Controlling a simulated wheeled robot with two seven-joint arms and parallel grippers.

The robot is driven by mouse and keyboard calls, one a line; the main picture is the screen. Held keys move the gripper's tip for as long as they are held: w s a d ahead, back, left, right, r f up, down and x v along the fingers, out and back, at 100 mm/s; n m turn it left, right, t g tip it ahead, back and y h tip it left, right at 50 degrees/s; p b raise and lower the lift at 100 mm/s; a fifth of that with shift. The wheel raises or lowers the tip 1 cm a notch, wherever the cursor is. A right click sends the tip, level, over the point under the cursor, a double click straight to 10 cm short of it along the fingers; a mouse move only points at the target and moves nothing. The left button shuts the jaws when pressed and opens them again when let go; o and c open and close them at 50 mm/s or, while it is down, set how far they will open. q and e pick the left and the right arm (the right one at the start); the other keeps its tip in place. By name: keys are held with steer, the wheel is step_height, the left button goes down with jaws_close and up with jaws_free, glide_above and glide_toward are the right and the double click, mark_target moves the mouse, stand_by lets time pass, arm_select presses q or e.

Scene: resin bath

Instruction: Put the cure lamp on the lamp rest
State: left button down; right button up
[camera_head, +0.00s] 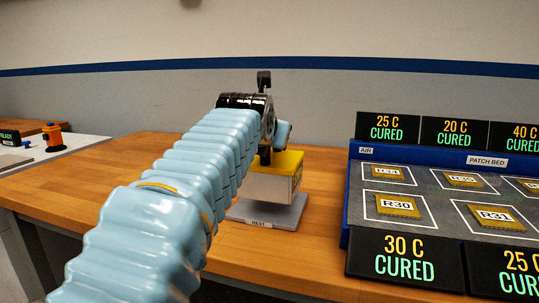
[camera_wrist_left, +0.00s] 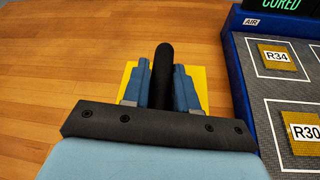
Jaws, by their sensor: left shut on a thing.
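The cure lamp (camera_head: 274,185) is a pale block with a yellow top and a black upright handle. My left gripper (camera_head: 273,140) is shut on the handle. In the left wrist view, the blue fingers of the gripper (camera_wrist_left: 160,92) stand on both sides of the black handle, and the lamp's yellow top (camera_wrist_left: 202,85) shows beneath. The lamp is upright over the grey lamp rest (camera_head: 262,217), a flat plate with a REST label. I cannot tell whether the lamp touches the plate or hangs just above it. My right gripper is not in view.
The blue-walled patch bed (camera_head: 347,200) with several labelled patches stands close on the right, with display signs (camera_head: 404,261) before and behind it. The wooden table (camera_head: 130,180) is clear to the left. An orange object (camera_head: 53,137) stands on a white surface at far left.

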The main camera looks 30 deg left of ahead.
mark_target(272, 152)
arm_select(q)
steer(key=shift+a+f, duration=0.15)
steer(key=shift+f, duration=0.75)
steer(key=shift+a+f, duration=0.1)
steer(key=shift+f, duration=0.75)
steer(key=shift+f+b, duration=0.1)
steer(key=shift+b, duration=0.2)
steer(key=shift+f, duration=0.15)
steer(key=c, duration=0.9)
jaws_free()
steer(key=shift+r, duration=0.25)
steer(key=b+v, duration=0.1)
steer(key=v, duration=1.1)
